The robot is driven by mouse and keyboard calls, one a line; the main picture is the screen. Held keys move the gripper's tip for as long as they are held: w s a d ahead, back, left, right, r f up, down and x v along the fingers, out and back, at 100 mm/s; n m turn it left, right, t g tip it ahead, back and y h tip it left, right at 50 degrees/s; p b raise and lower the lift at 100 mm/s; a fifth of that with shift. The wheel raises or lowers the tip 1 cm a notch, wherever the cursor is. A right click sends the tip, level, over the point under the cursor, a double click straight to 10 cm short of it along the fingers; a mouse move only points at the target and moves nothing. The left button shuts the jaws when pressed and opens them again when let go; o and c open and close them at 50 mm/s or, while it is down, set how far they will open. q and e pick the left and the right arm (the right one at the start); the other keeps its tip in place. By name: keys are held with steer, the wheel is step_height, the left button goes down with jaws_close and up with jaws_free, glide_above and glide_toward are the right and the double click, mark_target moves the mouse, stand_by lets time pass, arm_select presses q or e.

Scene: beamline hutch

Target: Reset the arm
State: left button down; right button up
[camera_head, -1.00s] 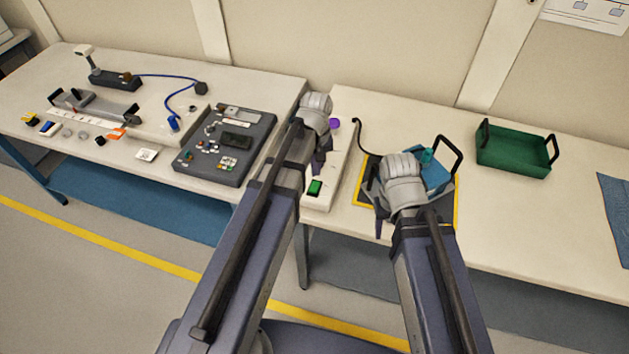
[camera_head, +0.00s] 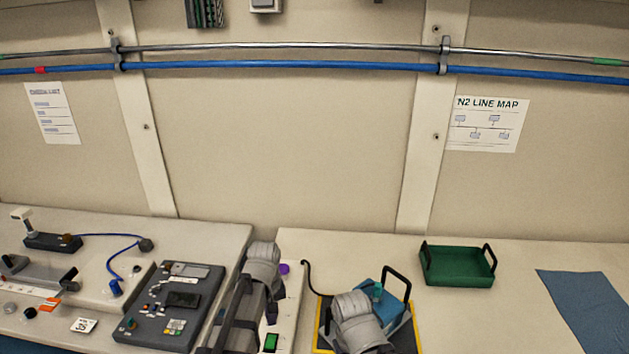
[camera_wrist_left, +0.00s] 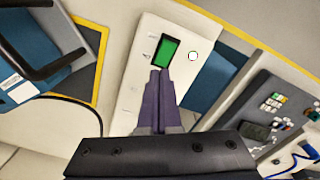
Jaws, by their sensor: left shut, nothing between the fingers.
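My left gripper (camera_head: 271,313) is shut and empty. It points down over the long white block (camera_head: 292,318) near its green rectangle (camera_head: 271,342). In the left wrist view the purple-grey fingers (camera_wrist_left: 157,78) are together, their tips by the same green rectangle (camera_wrist_left: 165,54), with nothing between them.
A green tray (camera_head: 457,267) and a blue cloth (camera_head: 583,305) lie on the right bench. A dark panel (camera_head: 150,330) with small parts is left of the white block. Pipes (camera_head: 280,65) run along the wall. Bench around the green tray is clear.

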arm_select(q)
steer(key=s+d+m+y, duration=0.1)
steer(key=s+d+m, duration=0.7)
steer(key=s, duration=0.5)
steer(key=shift+s+d+m, duration=0.4)
steer(key=shift+d, duration=0.5)
steer(key=c, duration=1.6)
jaws_free()
